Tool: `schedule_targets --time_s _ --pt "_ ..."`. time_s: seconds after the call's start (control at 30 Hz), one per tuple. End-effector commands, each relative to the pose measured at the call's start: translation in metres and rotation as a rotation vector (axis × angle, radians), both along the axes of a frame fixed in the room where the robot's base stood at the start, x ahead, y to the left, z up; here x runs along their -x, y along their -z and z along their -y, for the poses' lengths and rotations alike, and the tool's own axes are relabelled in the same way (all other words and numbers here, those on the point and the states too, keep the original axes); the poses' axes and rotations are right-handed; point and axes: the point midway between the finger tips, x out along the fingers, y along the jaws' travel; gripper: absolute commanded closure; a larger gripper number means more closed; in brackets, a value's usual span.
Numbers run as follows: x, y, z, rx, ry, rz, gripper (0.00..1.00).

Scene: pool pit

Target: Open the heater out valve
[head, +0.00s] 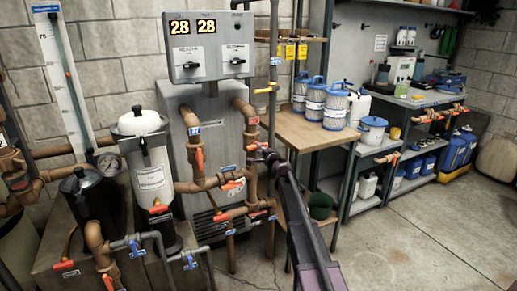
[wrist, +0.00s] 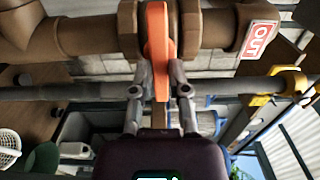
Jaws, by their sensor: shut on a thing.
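The heater out valve has an orange lever (wrist: 157,40) on a brown pipe (wrist: 215,28), beside a red label reading OUT (wrist: 262,38) in the wrist view. The lever stands across the pipe. My gripper (wrist: 160,88) is shut on the lever's lower end, with one finger on each side. In the head view my gripper (head: 266,153) reaches the valve's orange lever (head: 256,146) from the lower right. The pipe's red label (head: 253,121) shows just above it. My arm and gripper partly hide the lever there.
The grey heater (head: 205,100) with its control box (head: 208,45) stands left of the valve. Other orange-handled valves (head: 232,185) sit close by. A grey vertical pipe (head: 272,90) runs just right. The right floor (head: 420,245) is clear.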

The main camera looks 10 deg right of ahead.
Motion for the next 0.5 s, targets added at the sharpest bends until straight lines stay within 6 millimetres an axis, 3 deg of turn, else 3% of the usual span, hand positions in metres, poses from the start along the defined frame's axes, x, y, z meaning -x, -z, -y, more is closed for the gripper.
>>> schedule_targets --time_s 0.5 --pt "-0.0012 -0.0001 -0.0006 0.076 -0.001 0.025 1.00"
